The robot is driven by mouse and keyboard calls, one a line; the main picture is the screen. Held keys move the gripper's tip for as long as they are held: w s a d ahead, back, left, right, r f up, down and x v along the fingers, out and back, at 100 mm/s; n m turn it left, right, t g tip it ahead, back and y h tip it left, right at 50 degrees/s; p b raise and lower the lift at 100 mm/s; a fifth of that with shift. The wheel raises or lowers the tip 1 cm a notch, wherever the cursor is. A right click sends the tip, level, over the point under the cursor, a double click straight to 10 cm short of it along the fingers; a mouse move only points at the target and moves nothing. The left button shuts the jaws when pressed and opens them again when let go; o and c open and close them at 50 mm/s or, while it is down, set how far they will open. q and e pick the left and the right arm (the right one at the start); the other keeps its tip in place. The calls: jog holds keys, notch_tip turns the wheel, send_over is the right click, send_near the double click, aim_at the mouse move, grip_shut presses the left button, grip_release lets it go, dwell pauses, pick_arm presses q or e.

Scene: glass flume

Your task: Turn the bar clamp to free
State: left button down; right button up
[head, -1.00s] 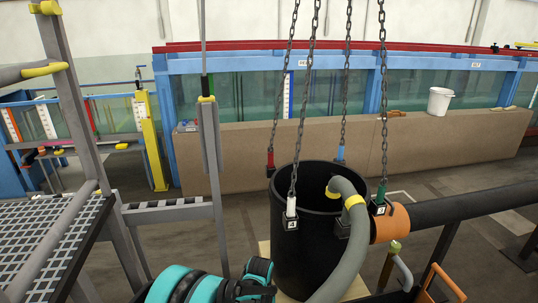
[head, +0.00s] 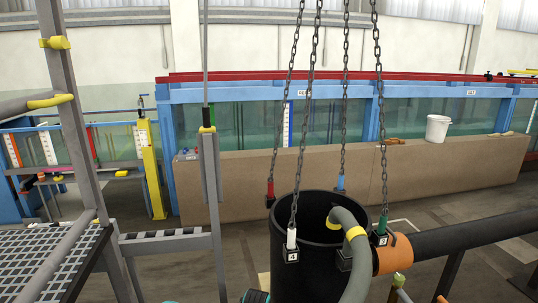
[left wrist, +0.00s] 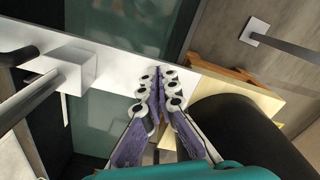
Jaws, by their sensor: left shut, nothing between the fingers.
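My left gripper (left wrist: 158,82) shows in the left wrist view, its purple-padded fingers shut together with nothing between them. It appears over or beside a pale flat bar (left wrist: 110,65), but I cannot tell if they touch. A pale block (left wrist: 68,78) with a grey rod lies to its left, apart from the fingers. I cannot tell for certain which part is the bar clamp. In the head view a small yellow collar (head: 207,129) sits on an upright grey post. Only a bit of my left arm shows at the bottom edge there; its fingers are out of sight. My right gripper is not in view.
A black bin (head: 300,255) hangs on chains (head: 383,120), with a grey hose (head: 352,240) over its rim. A black pipe with an orange collar (head: 392,254) runs right. A grated platform (head: 40,260) stands left. The glass flume (head: 260,112) spans the back.

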pick_arm(q)
notch_tip(320, 180, up, 5)
jog(key=p, duration=0.3)
jog(key=shift+r, duration=0.15)
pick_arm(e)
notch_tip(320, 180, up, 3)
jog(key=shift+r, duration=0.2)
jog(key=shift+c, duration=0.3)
